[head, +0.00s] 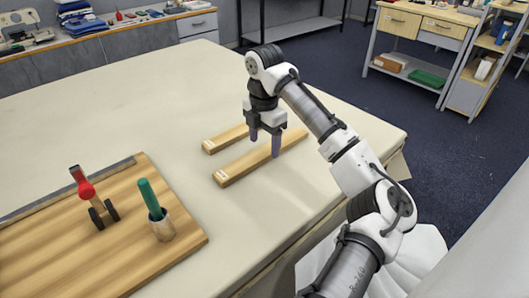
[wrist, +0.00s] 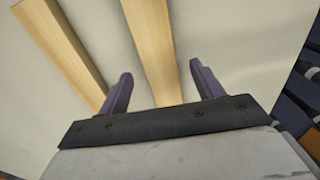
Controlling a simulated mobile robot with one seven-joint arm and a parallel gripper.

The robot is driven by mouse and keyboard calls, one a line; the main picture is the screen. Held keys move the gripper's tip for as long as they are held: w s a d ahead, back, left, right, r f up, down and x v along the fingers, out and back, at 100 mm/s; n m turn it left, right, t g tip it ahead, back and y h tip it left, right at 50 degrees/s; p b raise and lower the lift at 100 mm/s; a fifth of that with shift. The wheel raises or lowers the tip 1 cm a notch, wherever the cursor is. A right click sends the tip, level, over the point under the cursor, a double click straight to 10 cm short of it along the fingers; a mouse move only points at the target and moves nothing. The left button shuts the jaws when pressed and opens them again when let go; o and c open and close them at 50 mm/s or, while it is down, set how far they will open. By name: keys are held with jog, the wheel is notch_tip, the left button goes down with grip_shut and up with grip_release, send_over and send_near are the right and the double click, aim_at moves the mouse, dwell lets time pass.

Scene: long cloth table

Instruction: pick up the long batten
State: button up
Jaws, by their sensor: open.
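Two pale wooden battens lie side by side on the cloth table, each with a small light label at its near-left end. The front batten (head: 240,167) shows as the longer one in the head view. The back batten (head: 225,139) runs beside it, its far part hidden behind my gripper. My gripper (head: 265,147) points down, open and empty, with purple fingers either side of the front batten. In the wrist view, one batten (wrist: 152,40) passes between the two fingers (wrist: 160,69), apart from both. The other batten (wrist: 62,50) lies outside the left finger.
A wooden board (head: 110,245) at front left carries a red-topped piece with dark wheels (head: 88,195) and a cup (head: 162,226) holding a green-handled item (head: 149,197). The cloth table (head: 130,115) is bare behind the board and left of the battens. Its right edge is close to my arm.

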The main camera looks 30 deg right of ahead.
notch_tip(320, 180, down, 2)
jog(key=shift+f, duration=0.2)
jog(key=c, duration=1.2)
jog(key=shift+o, duration=0.2)
jog(key=shift+r, duration=0.15)
